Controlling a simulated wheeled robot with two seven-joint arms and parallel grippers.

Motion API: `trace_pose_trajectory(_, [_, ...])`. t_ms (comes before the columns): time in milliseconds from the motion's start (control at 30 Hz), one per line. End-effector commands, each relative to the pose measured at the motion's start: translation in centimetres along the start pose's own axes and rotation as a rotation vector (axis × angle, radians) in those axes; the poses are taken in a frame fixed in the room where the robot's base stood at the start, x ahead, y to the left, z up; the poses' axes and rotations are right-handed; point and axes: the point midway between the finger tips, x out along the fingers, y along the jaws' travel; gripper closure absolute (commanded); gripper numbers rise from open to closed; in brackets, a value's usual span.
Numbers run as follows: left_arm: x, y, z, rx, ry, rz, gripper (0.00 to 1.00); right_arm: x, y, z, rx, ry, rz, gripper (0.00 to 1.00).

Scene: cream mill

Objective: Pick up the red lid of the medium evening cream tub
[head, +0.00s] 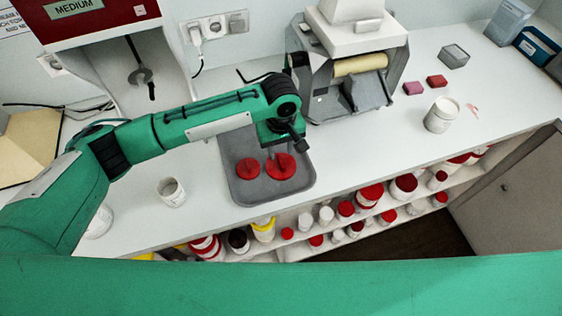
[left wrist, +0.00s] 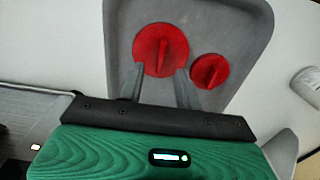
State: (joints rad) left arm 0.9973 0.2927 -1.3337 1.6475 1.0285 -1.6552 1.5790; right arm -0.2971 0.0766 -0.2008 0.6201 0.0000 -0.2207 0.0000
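Two round red lids with raised ridges lie on a grey tray (head: 245,196). The larger lid (head: 282,170) is on the right in the head view; the smaller lid (head: 248,168) is left of it. In the left wrist view the larger lid (left wrist: 160,45) is ahead of my gripper and the smaller lid (left wrist: 209,71) is to its right. My left gripper (head: 283,149) is over the tray by the larger lid. My right gripper is out of view.
White open tubs stand on the counter at left (head: 172,192) and right (head: 441,115). A grey machine (head: 345,75) stands behind the tray. Shelves below the counter (head: 345,222) hold several lidded jars.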

Motion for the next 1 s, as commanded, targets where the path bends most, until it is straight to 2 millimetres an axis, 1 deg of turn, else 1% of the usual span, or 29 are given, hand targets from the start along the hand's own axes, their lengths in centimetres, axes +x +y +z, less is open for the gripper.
trace_pose_trajectory(33, [0.4,-0.1,0.1,-0.001,-0.002,-0.004,0.65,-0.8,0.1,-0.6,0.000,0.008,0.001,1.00])
trace_pose_trajectory(100, [1.4,-0.1,0.2,0.000,-0.001,-0.005,0.65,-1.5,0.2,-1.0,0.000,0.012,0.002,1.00])
trace_pose_trajectory(200, [3.0,-0.1,0.2,0.000,0.000,-0.002,0.65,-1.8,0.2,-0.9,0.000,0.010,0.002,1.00])
trace_pose_trajectory(300, [4.0,-0.1,0.2,0.001,0.000,-0.002,0.65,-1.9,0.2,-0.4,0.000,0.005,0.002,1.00])
trace_pose_trajectory(433, [4.3,0.0,0.2,0.001,0.000,0.000,0.65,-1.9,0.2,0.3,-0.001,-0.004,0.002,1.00])
trace_pose_trajectory(567, [4.3,0.0,0.2,0.001,0.000,0.000,0.65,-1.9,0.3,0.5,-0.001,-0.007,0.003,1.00])
trace_pose_trajectory(600, [4.3,0.0,0.2,0.001,0.000,0.000,0.73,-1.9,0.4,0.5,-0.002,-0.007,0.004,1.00])
trace_pose_trajectory(733, [4.3,0.0,0.2,0.001,0.001,0.000,0.99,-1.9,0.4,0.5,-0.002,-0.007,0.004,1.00])
trace_pose_trajectory(767, [4.3,0.0,0.2,0.001,0.001,0.000,1.00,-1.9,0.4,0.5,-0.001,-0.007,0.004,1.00])
trace_pose_trajectory(1000, [4.3,0.0,0.2,0.001,0.001,0.000,1.00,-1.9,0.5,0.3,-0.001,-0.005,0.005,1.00])
